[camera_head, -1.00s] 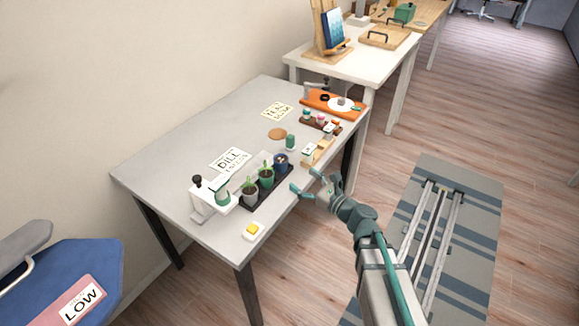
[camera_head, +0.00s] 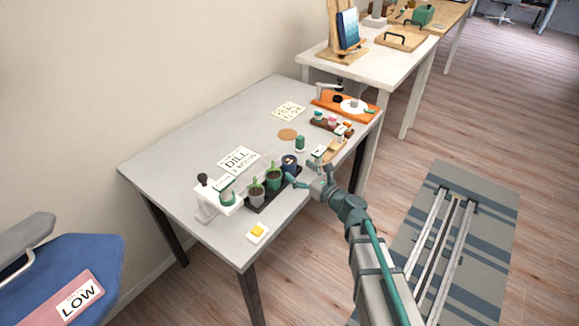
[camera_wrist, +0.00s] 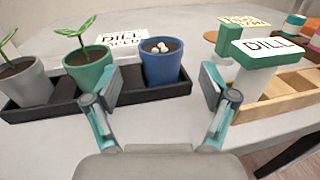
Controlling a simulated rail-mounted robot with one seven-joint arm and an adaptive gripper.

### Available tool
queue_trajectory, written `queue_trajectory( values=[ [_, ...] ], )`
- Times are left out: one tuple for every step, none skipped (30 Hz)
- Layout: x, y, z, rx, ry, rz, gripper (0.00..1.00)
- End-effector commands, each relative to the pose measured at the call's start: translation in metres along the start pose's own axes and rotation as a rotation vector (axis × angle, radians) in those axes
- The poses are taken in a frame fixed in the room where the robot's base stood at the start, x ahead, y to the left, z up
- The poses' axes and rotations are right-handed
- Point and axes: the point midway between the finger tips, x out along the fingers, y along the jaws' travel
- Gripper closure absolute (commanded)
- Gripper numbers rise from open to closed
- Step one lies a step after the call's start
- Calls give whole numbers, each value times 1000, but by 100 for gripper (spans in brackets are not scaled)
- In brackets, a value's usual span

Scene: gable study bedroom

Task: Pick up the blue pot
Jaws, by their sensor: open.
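The blue pot (camera_wrist: 161,64) stands upright at the right end of a black tray (camera_wrist: 120,106) in the wrist view. It holds dark soil with a few white balls on top. In the head view the blue pot (camera_head: 289,163) is small, at the tray's far end, close to my fingers. My gripper (camera_wrist: 163,90) is open and empty. In the wrist view its fingers sit either side of the blue pot, nearer the camera, with the left finger overlapping the green pot's edge. My gripper (camera_head: 303,181) is at the table's front edge in the head view.
A green pot (camera_wrist: 86,72) and a grey pot (camera_wrist: 26,84), both with seedlings, share the tray. A wooden tray (camera_wrist: 280,98) with a green block labelled DILL is at the right. A DILL card (camera_head: 239,160) lies behind the pots. A white stand (camera_head: 218,197) is left.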

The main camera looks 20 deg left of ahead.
Motion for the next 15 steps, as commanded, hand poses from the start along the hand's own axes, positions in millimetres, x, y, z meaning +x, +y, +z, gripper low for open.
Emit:
queue_trajectory(
  values=[
    [10, -2, 3, 0, 0, 1, 16],
    [14, -3, 4, 0, 0, 0, 16],
    [20, -3, 3, 0, 0, 0, 16],
    [24, -2, 3, 1, 0, 1, 16],
    [28, -2, 3, 1, 0, 1, 16],
    [31, -2, 2, 1, 0, 1, 16],
    [33, -2, 2, 0, 0, 1, 16],
    [34, -2, 2, 0, 0, 0, 16],
    [35, -2, 2, 0, 0, -1, 16],
    [35, -1, 2, 0, 0, -1, 16],
    [34, -1, 2, 0, 0, -1, 16],
    [34, -1, 2, 0, 0, -1, 16],
    [34, -1, 2, 0, 0, -1, 16],
    [34, -1, 2, 0, 0, -1, 16],
    [34, -1, 2, 0, 0, -1, 18]
  ],
)
